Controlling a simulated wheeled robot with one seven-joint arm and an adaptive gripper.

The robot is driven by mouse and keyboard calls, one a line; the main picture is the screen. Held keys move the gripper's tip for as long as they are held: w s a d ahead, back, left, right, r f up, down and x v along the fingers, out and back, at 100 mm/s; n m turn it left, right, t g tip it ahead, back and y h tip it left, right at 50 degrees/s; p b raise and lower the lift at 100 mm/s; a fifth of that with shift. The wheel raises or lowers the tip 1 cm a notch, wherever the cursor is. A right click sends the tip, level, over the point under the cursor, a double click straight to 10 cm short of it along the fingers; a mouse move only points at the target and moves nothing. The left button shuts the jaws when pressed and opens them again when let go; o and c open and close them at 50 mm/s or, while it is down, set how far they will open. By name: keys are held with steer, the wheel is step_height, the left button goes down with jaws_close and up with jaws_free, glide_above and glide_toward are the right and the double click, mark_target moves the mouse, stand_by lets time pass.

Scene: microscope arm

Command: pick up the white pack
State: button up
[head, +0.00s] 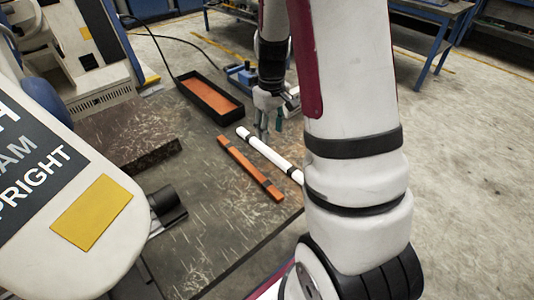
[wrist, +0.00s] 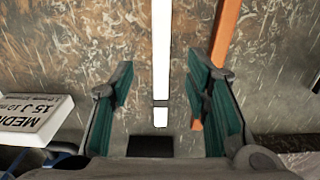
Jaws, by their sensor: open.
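The white pack, a flat box with dark printed lettering (wrist: 32,118), lies at the lower left in the wrist view, outside and left of my fingers. In the head view I cannot clearly make it out near my arm. My gripper (wrist: 160,88) is open and empty, with teal finger pads. A long white bar with black bands (wrist: 161,50) runs below and between the fingers. In the head view my gripper (head: 264,122) hangs over the table, close to the white bar (head: 257,145).
An orange bar with dark bands (head: 250,168) lies beside the white bar. A black tray with an orange floor (head: 188,103) and a blue fixture (head: 238,73) stand behind. A dark block (head: 125,135) is at left. The table's front (head: 215,235) is bare.

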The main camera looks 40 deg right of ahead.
mark_target(270, 152)
step_height(270, 152, down, 8)
steer(key=shift+a+f, duration=0.1)
stand_by(0.4)
steer(key=shift+c, duration=0.5)
jaws_close()
